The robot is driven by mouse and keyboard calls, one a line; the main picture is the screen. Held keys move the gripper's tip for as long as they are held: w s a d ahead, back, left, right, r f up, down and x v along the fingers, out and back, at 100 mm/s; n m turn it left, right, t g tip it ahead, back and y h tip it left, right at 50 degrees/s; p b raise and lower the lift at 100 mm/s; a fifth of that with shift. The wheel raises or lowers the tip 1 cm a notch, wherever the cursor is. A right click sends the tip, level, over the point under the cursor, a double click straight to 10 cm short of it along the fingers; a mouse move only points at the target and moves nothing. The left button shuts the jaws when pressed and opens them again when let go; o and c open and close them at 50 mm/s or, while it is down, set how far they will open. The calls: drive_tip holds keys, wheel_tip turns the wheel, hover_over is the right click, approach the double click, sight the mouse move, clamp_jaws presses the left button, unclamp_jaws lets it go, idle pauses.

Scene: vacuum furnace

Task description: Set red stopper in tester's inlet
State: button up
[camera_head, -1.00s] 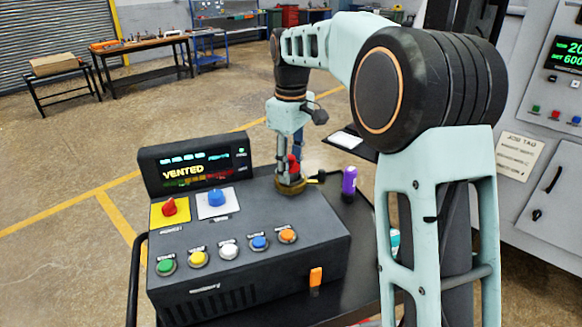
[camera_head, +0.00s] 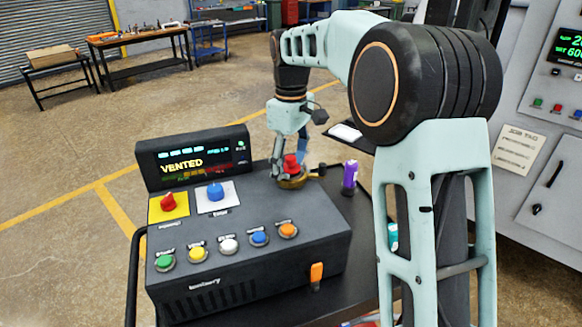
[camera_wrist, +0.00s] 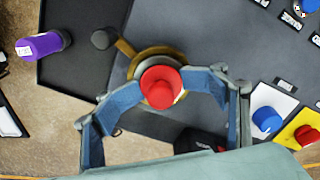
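The red stopper (camera_head: 291,164) sits upright at the brass-coloured ring of the inlet (camera_head: 293,183), on the back right of the dark tester (camera_head: 245,262). In the wrist view, the stopper (camera_wrist: 161,87) stands over the middle of the brass ring (camera_wrist: 124,62) and hides its opening. How deep it sits cannot be told. My gripper (camera_head: 289,163) is just above the inlet. The fingertips are close to the stopper; any contact is unclear.
The tester's screen (camera_head: 193,162) reads VENTED. A red knob (camera_head: 168,202), a blue knob (camera_head: 215,194) and several coloured buttons are on its top. A purple bottle (camera_head: 350,177) stands right of the inlet. A grey cabinet (camera_head: 548,150) is at far right.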

drive_tip(key=shift+s, duration=0.1)
wheel_tip(320, 180, up, 12)
drive_tip(key=shift+r, duration=0.1)
idle(0.6)
